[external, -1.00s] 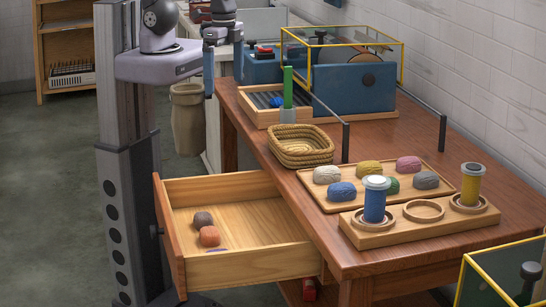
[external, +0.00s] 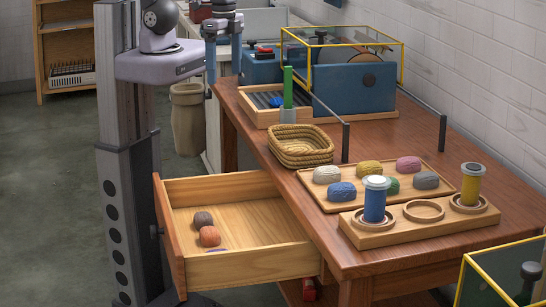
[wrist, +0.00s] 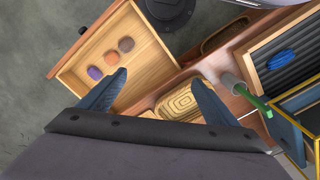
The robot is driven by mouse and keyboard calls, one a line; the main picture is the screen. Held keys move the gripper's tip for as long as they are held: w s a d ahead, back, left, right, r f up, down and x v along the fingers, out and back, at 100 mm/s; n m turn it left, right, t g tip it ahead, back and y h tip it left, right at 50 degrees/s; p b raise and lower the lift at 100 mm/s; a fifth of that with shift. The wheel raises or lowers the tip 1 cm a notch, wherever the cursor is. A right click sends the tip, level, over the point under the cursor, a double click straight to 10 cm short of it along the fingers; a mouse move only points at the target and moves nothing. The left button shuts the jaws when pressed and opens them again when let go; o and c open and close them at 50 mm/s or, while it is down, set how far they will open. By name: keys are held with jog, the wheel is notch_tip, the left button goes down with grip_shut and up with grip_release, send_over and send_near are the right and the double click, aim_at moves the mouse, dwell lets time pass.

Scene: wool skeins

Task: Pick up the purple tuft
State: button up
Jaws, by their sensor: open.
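The purple tuft (wrist: 95,73) lies in the open wooden drawer (wrist: 75,66), at the end of a row with an orange tuft (wrist: 111,58) and a brownish-mauve tuft (wrist: 126,44). In the external view only a thin sliver of the purple tuft (external: 215,249) shows above the drawer's near wall. My gripper (external: 224,72) is open and empty, high beyond the far left of the table and well away from the drawer. In the wrist view its two blue fingers (wrist: 160,78) are spread apart with nothing held between them.
A woven basket (external: 301,147) stands at the table's left edge. Several skeins lie on a wooden tray (external: 326,195), near a holder with blue and yellow jars (external: 375,203).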

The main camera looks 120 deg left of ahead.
aim_at(220, 250)
jog(key=w+a+r+m+t+y+b, duration=0.15)
jog(key=w+t+b, duration=0.3)
jog(key=w, duration=0.55)
jog(key=w+a+r+n+t+y+b, duration=0.15)
jog(key=w+t+b, duration=0.3)
jog(key=w, duration=0.45)
jog(key=w+d+r+m+t+h+b, duration=0.2)
jog(key=w+d+r+m+h+b, duration=0.15)
jog(key=d, duration=0.25)
jog(key=w+d+r+m+t+h+b, duration=0.2)
jog(key=w+d+m+t+h+b, duration=0.15)
jog(key=d+h, duration=0.2)
jog(key=s+d+f+m+g+h+b, duration=0.3)
jog(key=s+d+g+b, duration=0.15)
jog(key=s+d, duration=0.25)
jog(key=s+d+f+m+g+h+b, duration=0.3)
jog(key=s+d+f+m+g, duration=0.15)
jog(key=s+d, duration=0.2)
jog(key=shift+n+h, duration=0.3)
jog(key=shift+n, duration=0.25)
jog(key=f, duration=3.6)
jog(key=shift+a+f+p, duration=0.25)
jog(key=shift+a+p, duration=0.05)
jog(key=shift+p, duration=0.1)
jog(key=shift+x, duration=3.65)
jog(key=shift+w+g, duration=0.2)
jog(key=shift+g, duration=0.05)
jog(key=c, duration=1.1)
jog(key=shift+c, duration=0.2)
